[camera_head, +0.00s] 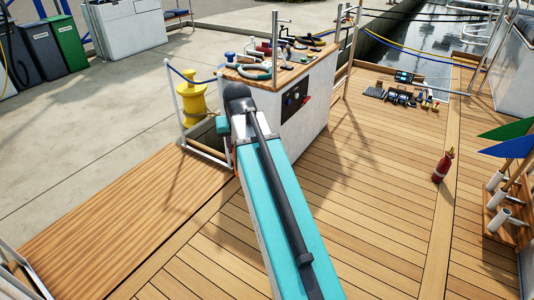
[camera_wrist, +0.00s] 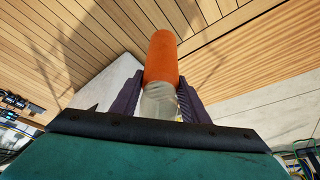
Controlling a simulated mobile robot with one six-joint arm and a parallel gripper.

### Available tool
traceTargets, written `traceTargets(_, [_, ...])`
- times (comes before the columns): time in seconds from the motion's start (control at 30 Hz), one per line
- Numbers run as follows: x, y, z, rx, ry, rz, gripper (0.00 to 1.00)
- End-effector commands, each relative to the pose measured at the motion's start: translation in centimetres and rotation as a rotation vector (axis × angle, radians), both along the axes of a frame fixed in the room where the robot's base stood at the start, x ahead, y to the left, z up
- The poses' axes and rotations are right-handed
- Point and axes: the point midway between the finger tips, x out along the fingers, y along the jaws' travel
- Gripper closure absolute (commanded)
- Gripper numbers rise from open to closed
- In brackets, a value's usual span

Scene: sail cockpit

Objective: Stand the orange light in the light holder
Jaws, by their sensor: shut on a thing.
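The orange light (camera_wrist: 162,55) shows in the wrist view, with an orange upper part and a clear, glassy lower part. My gripper (camera_wrist: 159,84) is shut on it, one dark finger on each side of the clear part. In the head view my arm hides the gripper and most or all of the light. I cannot pick out the light holder for sure. A wooden rack (camera_head: 524,234) with several white tubes and blue and green flags stands at the right edge of the head view.
A white console (camera_head: 305,108) with a wooden top carries many tools and handles. A red extinguisher (camera_head: 443,165) stands on the planked deck (camera_head: 375,200). A yellow bollard (camera_head: 195,100) stands behind a rail at left. Black devices (camera_head: 400,95) lie at the back right. The middle deck is clear.

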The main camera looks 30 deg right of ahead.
Motion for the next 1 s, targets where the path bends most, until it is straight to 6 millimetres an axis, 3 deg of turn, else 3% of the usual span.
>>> traceTargets(0.03, [0.5,1.8,1.1,0.000,-0.004,0.036,1.00])
traceTargets(0.3, [1.1,10.6,5.9,0.000,-0.006,0.215,1.00])
traceTargets(0.5, [0.7,15.4,8.5,0.001,-0.006,0.316,1.00])
traceTargets(0.7, [0.4,17.3,9.6,0.001,-0.007,0.357,1.00])
traceTargets(1.0, [0.4,17.4,9.6,0.001,-0.006,0.359,1.00])
